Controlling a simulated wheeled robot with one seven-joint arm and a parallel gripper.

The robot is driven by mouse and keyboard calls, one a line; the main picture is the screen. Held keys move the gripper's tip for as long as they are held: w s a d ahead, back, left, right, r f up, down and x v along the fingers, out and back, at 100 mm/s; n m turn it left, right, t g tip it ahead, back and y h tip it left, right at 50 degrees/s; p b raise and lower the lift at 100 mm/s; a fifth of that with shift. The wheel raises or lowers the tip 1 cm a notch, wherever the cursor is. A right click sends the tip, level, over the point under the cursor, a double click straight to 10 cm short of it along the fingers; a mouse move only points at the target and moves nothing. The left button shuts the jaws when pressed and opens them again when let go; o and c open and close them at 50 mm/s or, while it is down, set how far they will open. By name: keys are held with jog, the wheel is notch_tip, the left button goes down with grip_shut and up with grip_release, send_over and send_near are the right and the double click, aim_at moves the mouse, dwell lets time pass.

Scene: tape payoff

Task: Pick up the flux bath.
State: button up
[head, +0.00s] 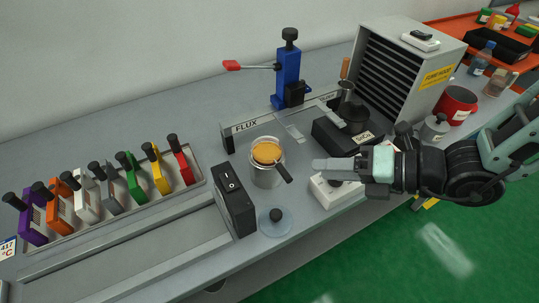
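The flux bath (266,172) is a small round glass-like pot with amber liquid at its top. It stands on the bench in front of the grey strip marked FLUX (245,127). A dark handle sticks out from it toward the lower right. My gripper (319,164) reaches in from the right, its pale fingers pointing left toward the pot, with a visible gap between them and the handle. The fingers are seen edge-on, so whether they are apart is hidden. Nothing shows held in them.
A clear lid with a black knob (276,218) lies in front of the pot. A black switch box (234,200) stands to its left. A black solder pot (350,133) and a white box (333,191) are near my gripper. A blue press (288,80) stands behind.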

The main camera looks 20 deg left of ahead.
aim_at(275, 162)
jog(key=p+x, duration=0.1)
jog(key=x, duration=0.8)
grip_shut()
